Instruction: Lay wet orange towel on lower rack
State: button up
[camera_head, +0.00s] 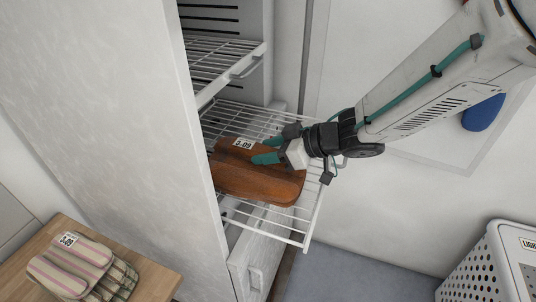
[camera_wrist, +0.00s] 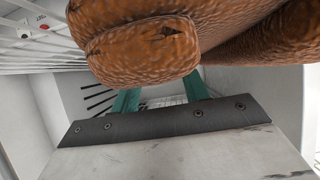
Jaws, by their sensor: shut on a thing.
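The orange towel (camera_head: 255,186) is a folded brown-orange bundle with a white tag. It is over the lower rack (camera_head: 302,238), a pulled-out white wire shelf in the tall cabinet. My gripper (camera_head: 268,150) reaches in from the right, its teal fingers shut on the towel's upper right side. In the wrist view the towel (camera_wrist: 140,48) fills the top, and the teal fingers (camera_wrist: 160,95) show below it. I cannot tell whether the towel's underside fully touches the wires. The rack's left part is hidden by the cabinet side.
The upper rack (camera_head: 222,62) is empty and sits close above. The cabinet's side panel (camera_head: 110,110) stands at left. A wooden table (camera_head: 150,262) holds striped folded towels (camera_head: 70,268). A white perforated basket (camera_head: 484,270) stands at lower right. A blue object (camera_head: 483,112) is on the right wall.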

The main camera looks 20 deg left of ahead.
jog(key=shift+f, duration=0.8)
jog(key=shift+f, duration=0.15)
jog(key=o, duration=1.1)
jog(key=shift+d+r, duration=0.25)
jog(key=shift+r, duration=0.05)
jog(key=v, duration=1.1)
jog(key=shift+s+d, duration=0.15)
jog(key=shift+d, duration=0.05)
